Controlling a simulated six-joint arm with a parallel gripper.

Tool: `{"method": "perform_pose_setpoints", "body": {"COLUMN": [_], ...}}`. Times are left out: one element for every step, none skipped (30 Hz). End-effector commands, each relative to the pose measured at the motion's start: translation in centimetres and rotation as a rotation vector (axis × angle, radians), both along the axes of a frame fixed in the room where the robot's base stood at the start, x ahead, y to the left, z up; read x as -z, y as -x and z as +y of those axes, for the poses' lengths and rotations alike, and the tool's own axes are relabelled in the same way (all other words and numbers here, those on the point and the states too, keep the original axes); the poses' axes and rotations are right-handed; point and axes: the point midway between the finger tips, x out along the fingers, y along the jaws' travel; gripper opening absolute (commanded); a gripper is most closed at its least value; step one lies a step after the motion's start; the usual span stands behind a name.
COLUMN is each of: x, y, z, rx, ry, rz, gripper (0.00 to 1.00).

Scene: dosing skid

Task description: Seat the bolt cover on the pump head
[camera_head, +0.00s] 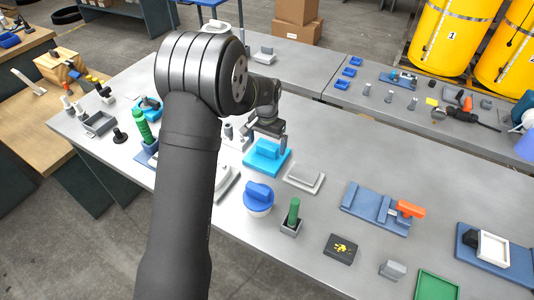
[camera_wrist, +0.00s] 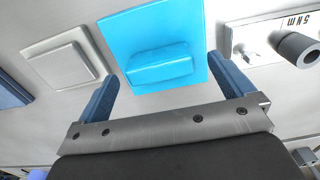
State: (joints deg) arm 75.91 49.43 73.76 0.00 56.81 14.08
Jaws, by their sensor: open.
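A bright blue square plate with a raised grip block, which looks like the bolt cover (camera_head: 266,159), lies flat on the grey bench. In the wrist view the cover (camera_wrist: 152,32) is straight ahead, its grip block facing me. My gripper (camera_head: 267,141) is above it, fingers open. In the wrist view my gripper (camera_wrist: 167,88) has one blue finger on each side of the grip block, with gaps; nothing is held. The height between fingertips and block is hard to judge. No part is clearly identifiable as the pump head. A grey stepped plate (camera_head: 304,178) lies beside the cover.
A white plate marked "5 Nm" (camera_wrist: 245,40) with a dark knob is close on the cover's other side. A blue-lidded white jar (camera_head: 258,199), a green-handled item (camera_head: 293,213) and a blue fixture with an orange handle (camera_head: 375,208) stand nearer the front. Free bench lies to the right.

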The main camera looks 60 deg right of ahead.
Motion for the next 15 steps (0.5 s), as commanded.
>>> {"method": "perform_pose_setpoints", "body": {"x": [1.0,1.4,1.9,2.2,2.5,2.6,2.7,2.7,2.7,2.6,2.6,2.6,2.6,2.6,2.6], "y": [0.1,0.1,0.1,0.1,0.1,0.1,0.0,0.0,0.0,0.0,0.0,0.0,0.0,0.0,0.0], "z": [0.0,0.0,0.0,-0.1,-0.1,-0.1,-0.1,-0.1,-0.1,-0.1,-0.1,-0.1,-0.1,-0.1,-0.1], "rx": [0.000,0.000,0.000,0.000,0.000,0.000,0.000,0.000,0.000,0.000,0.000,0.000,0.000,0.000,0.000], "ry": [-0.004,-0.003,-0.002,-0.001,-0.001,0.000,0.001,0.001,0.002,0.002,0.001,0.001,0.001,0.001,0.001], "rz": [0.001,0.001,0.000,0.000,0.000,0.000,0.000,0.000,0.000,0.000,0.000,0.000,0.000,0.000,0.000], "gripper": [0.98,0.98,0.98,0.98,0.98,0.98,0.98,0.98,0.98,0.98,0.98,0.96,0.90,0.84,0.77]}}
